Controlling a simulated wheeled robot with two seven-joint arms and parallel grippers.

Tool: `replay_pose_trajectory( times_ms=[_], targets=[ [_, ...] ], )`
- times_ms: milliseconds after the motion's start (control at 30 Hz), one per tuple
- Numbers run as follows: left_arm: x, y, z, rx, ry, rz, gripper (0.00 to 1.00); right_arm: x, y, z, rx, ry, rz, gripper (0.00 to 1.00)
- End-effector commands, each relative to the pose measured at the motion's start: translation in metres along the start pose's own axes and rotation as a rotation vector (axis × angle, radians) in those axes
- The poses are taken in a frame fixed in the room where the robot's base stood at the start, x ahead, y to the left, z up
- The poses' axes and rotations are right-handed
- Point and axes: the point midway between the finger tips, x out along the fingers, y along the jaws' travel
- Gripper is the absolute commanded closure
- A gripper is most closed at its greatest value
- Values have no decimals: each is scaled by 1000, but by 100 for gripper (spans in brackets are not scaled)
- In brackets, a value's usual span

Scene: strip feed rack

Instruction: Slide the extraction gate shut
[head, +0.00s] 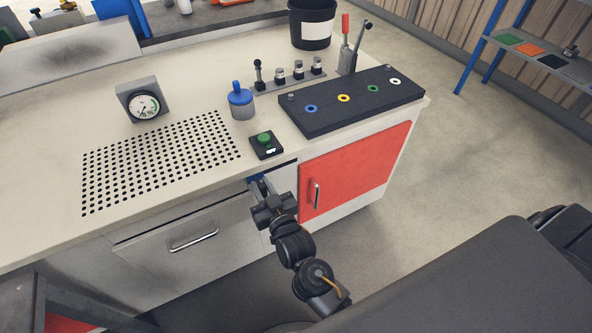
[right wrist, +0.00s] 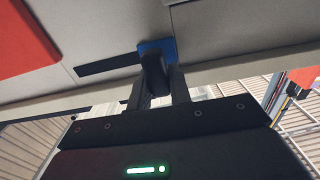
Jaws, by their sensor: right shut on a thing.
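The extraction gate is a small blue plate (head: 254,179) in the front of the bench, just under the worktop edge. A dark slot (head: 283,170) runs to the right of it. In the right wrist view the blue plate (right wrist: 170,46) sits at one end of the dark slot (right wrist: 103,65), and a dark knob (right wrist: 154,72) stands out in front of it. My right gripper (head: 262,188) is at the plate with its fingers shut on the knob; the fingers (right wrist: 157,92) partly hide it. My left gripper is not in view.
A red cabinet door (head: 350,170) with a handle is right of my right gripper, and a drawer (head: 185,245) is left. Above on the worktop are a green button box (head: 266,145), a blue-capped jar (head: 241,101) and a black block with coloured rings (head: 350,100).

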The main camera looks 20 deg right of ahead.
Motion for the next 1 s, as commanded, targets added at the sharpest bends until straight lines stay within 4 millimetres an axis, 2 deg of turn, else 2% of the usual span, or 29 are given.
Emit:
replay_pose_trajectory(
  times_ms=[33, 67, 233, 567, 1000],
  targets=[
    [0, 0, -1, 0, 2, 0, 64, 0, -1, 1, 0, -3, -3, 100],
    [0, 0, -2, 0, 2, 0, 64, 0, -1, 1, 0, -2, -3, 79],
    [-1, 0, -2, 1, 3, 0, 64, 0, -1, 1, 0, -2, -2, 58],
    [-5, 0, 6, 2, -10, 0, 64, -4, 0, -1, 0, -1, -1, 58],
    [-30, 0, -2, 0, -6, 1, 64, -49, 0, -2, 0, -2, -1, 58]
  ],
)
